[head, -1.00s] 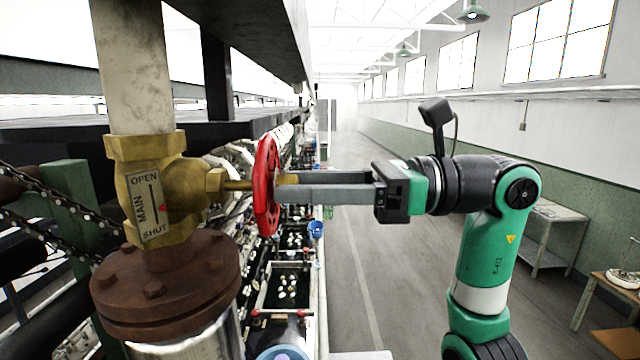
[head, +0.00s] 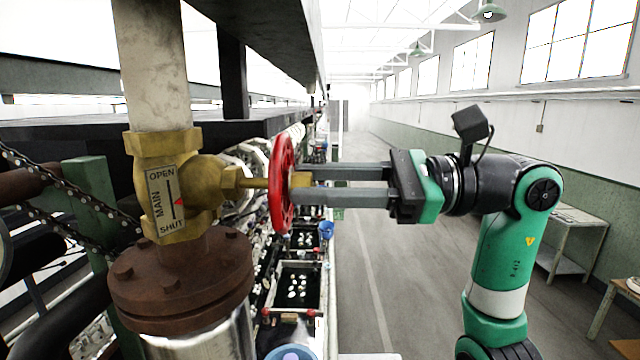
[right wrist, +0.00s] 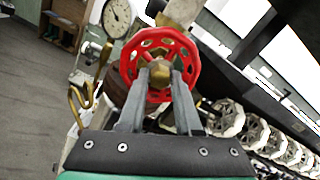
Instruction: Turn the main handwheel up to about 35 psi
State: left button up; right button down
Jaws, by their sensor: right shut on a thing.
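The main handwheel (head: 282,184) is a red spoked wheel on a brass stem, at the right side of the brass valve (head: 170,150). In the right wrist view the fingers (right wrist: 160,76) straddle the hub in the middle of the red wheel (right wrist: 130,65). A round white gauge (right wrist: 117,17) stands behind it; its reading is too small to tell. My left gripper is not in view.
A rusty flanged pipe (head: 180,280) stands below the valve. Basins (head: 297,288) line the machine beyond the wheel. A chain (head: 60,175) runs at the left. The aisle (head: 400,260) on the right is open, with a side table (head: 575,218) by the wall.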

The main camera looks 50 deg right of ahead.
jog(key=n, duration=1.1)
jog(key=shift+n, duration=0.4)
jog(key=c, duration=0.7)
grip_release()
jog(key=shift+s, duration=0.1)
jog(key=v, duration=0.7)
jog(key=shift+b, duration=0.35)
